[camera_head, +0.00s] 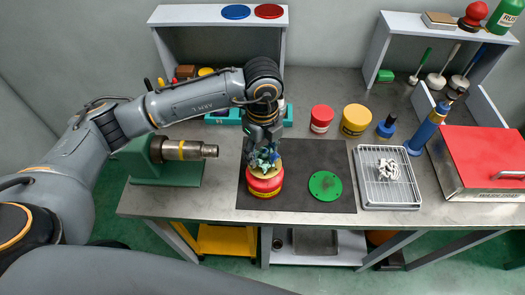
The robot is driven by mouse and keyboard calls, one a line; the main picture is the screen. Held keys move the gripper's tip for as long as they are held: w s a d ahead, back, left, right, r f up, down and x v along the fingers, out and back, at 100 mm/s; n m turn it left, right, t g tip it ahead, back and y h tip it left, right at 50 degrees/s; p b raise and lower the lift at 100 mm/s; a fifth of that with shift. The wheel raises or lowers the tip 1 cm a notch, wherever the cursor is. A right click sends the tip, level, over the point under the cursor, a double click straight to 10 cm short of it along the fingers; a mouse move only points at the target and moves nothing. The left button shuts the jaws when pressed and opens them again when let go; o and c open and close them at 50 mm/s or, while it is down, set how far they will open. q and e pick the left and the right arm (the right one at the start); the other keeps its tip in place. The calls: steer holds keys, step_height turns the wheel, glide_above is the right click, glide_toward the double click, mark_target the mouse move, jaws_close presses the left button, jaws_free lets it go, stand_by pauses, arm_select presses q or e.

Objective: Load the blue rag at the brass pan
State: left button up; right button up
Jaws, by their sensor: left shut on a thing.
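My left gripper (264,148) points down over the black mat (297,203). It is shut on a crumpled blue-teal rag (264,157), held right at the top of a red tin with a yellow band (265,187). A brass-coloured rim, seemingly the brass pan (270,174), shows at the tin's top, partly hidden by the rag and fingers. I cannot tell whether the rag touches it. My right gripper is not in view.
A green disc (325,186) lies on the mat. A wire tray (387,183) with a white crumpled rag and a red-lidded box (485,162) are on the right. Red (322,118) and yellow (355,119) tins stand behind. A green vise (165,160) is on the left.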

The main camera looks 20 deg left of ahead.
mark_target(262, 152)
arm_select(q)
steer(key=shift+r+p, duration=1.25)
steer(key=shift+r, duration=1.1)
steer(key=shift+m, duration=0.3)
